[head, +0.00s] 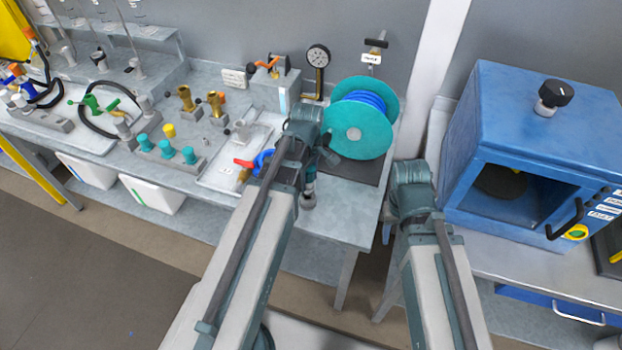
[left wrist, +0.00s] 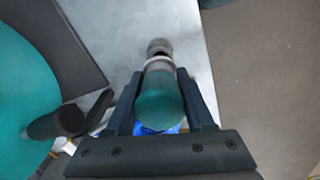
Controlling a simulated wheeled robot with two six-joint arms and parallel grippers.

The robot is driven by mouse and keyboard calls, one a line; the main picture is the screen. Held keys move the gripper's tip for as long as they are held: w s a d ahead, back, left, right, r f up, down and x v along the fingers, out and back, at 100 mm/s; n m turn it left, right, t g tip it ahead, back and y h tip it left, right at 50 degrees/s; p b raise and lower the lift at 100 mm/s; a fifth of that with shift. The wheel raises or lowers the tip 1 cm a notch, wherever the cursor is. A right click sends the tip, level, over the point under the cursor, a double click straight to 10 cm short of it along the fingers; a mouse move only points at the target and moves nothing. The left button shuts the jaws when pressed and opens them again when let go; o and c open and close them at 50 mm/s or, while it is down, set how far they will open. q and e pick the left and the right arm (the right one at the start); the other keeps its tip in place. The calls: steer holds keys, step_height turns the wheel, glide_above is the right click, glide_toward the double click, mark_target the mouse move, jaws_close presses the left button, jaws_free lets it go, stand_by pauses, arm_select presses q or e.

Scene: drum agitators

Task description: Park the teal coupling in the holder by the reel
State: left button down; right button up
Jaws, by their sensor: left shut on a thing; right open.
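My left gripper (head: 309,182) is shut on the teal coupling (left wrist: 160,98), just in front of the reel. The coupling points down toward the bench with a pale collar at its lower end; a sliver of it shows in the head view (head: 309,188). A small grey round holder (left wrist: 158,46) lies in line with the collar; it also shows in the head view (head: 308,202). I cannot tell whether the coupling touches it or is seated. The teal reel (head: 354,132) with blue hose stands behind. My right gripper (head: 388,232) is mostly hidden by its arm, right of the bench.
A white tray (head: 212,182) with a red-and-blue part lies left of my left gripper. Teal caps (head: 167,149) and brass fittings (head: 186,99) stand further left. A blue oven-like box (head: 540,130) stands on the right bench. The bench's front right corner is clear.

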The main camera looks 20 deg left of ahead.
arm_select(q)
steer(key=shift+f+b, duration=0.3)
steer(key=shift+f, duration=0.2)
steer(key=shift+f, duration=0.15)
steer(key=shift+f+b, duration=0.2)
steer(key=shift+b, duration=0.15)
stand_by(0.6)
steer(key=shift+f+b, duration=1)
steer(key=shift+f, duration=0.05)
steer(key=shift+f+b, duration=0.35)
steer(key=shift+b, duration=0.05)
steer(key=shift+c, duration=1)
jaws_free()
steer(key=shift+c, duration=0.4)
steer(key=shift+r, duration=0.15)
